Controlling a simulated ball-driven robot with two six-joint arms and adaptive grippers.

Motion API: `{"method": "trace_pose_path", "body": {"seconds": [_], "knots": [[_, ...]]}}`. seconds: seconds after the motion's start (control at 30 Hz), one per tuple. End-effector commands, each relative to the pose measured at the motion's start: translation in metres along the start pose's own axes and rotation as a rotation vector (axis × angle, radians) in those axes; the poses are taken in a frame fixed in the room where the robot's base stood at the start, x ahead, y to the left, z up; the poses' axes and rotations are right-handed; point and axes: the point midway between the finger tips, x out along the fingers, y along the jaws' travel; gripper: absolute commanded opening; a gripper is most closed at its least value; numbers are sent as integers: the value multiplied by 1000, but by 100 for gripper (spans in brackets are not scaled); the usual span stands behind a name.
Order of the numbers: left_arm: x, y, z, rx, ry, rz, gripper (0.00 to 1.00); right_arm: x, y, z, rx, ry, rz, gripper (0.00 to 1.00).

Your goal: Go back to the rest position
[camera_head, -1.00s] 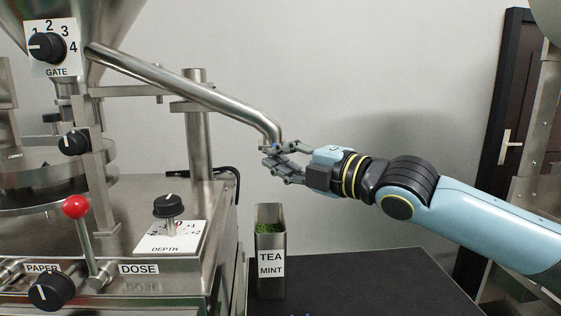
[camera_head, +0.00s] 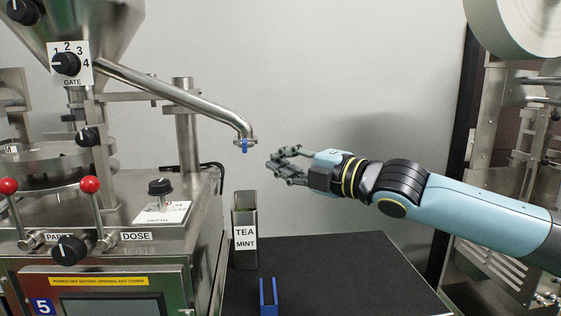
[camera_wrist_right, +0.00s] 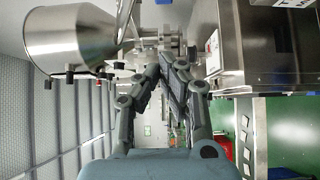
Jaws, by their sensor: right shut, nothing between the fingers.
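My right gripper (camera_head: 282,164) is shut and empty in the head view, held in the air right of the steel spout pipe (camera_head: 190,97). A clear gap lies between its fingers and the blue piece (camera_head: 244,146) at the pipe's lower end. In the right wrist view my right gripper (camera_wrist_right: 170,62) has its fingers together, with nothing seen between them. The right arm comes in from the right side. My left gripper is not in view.
The machine with its gate dial (camera_head: 66,64) and red-knobbed levers (camera_head: 90,185) fills the left. A tea mint tin (camera_head: 245,245) and a blue holder (camera_head: 268,297) stand on the black table (camera_head: 340,270). A door frame and metal machinery are at right.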

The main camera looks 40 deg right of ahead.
Motion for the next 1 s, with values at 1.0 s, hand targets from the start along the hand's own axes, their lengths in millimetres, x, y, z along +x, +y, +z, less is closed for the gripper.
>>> {"method": "trace_pose_path", "body": {"seconds": [1.0], "knots": [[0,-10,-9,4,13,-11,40,-80,-133,-53,659,-367,-428,0]]}}
